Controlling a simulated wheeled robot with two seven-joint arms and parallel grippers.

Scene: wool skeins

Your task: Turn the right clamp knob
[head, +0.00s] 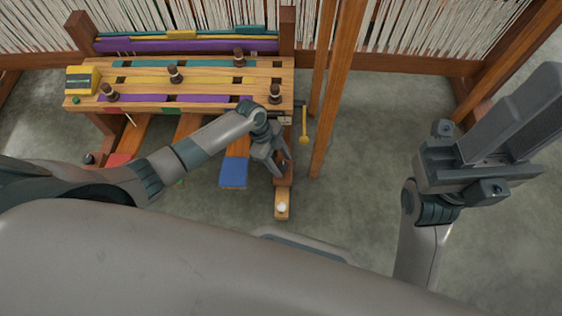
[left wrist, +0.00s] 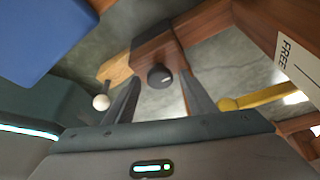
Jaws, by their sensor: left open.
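The right clamp knob (left wrist: 159,76) is a small dark round knob with a pale mark, set on a brown wooden block. In the left wrist view it shows between the tips of my left gripper (left wrist: 159,84), which is open and holds nothing. I cannot tell whether either finger touches the knob. In the head view my left gripper (head: 281,165) is over the right end of the bench, and it hides the knob there. The left clamp knob (head: 88,158) is dark, at the bench's left side. My right gripper (head: 490,130) is raised at the right, far from the bench; its opening is unclear.
A yellow lever (head: 304,130) hangs just right of my left gripper. A wooden bar with a white ball (head: 282,208) projects below it. A blue pedal (head: 233,172) lies to its left. Upright wooden posts (head: 335,90) stand to the right. Floor beyond is clear.

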